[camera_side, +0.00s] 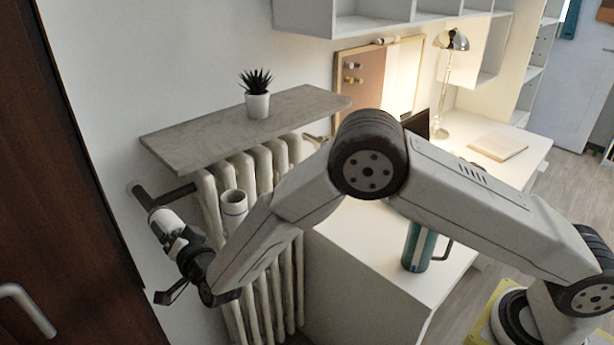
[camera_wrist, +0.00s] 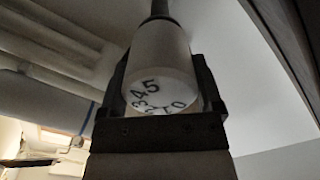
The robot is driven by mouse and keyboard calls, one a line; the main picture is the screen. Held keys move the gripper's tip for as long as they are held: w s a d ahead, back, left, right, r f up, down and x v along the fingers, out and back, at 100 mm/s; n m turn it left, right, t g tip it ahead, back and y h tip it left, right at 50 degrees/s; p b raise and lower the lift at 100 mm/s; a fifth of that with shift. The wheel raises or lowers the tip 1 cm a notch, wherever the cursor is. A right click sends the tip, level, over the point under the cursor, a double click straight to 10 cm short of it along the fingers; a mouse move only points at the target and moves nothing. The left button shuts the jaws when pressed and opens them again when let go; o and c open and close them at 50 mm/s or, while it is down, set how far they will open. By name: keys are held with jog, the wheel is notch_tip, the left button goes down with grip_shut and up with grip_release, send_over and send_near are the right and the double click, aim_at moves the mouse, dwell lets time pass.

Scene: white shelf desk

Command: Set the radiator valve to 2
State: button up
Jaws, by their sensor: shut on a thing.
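The radiator valve is a white cylindrical knob (camera_wrist: 160,55) on a dark pipe, at the left end of the radiator. In the side view the valve (camera_side: 163,219) is small and partly covered by my gripper (camera_side: 171,236). In the wrist view my gripper (camera_wrist: 160,85) has one dark finger on each side of the knob and is shut on it. The knob's end face shows black digits in a ring. The 5 and 4 are largest and uppermost, the 3 is at the left, and 2, 1 and 0 run along the lower edge. No pointer mark is visible.
The white radiator (camera_side: 285,270) stands right of the valve, under a grey shelf (camera_side: 215,128) with a potted plant (camera_side: 257,98). A dark wooden door or cabinet (camera_side: 60,180) with a metal handle is close on the left. A white desk (camera_side: 360,270) holds a teal mug (camera_side: 418,247).

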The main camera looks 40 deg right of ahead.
jog(key=n, duration=1.1)
jog(key=shift+n, duration=0.3)
jog(key=shift+f+n, duration=0.1)
jog(key=shift+n, duration=1.9)
jog(key=o, duration=1)
jog(key=shift+s+a, duration=0.1)
jog(key=shift+s, duration=0.05)
jog(key=shift+s, duration=3.85)
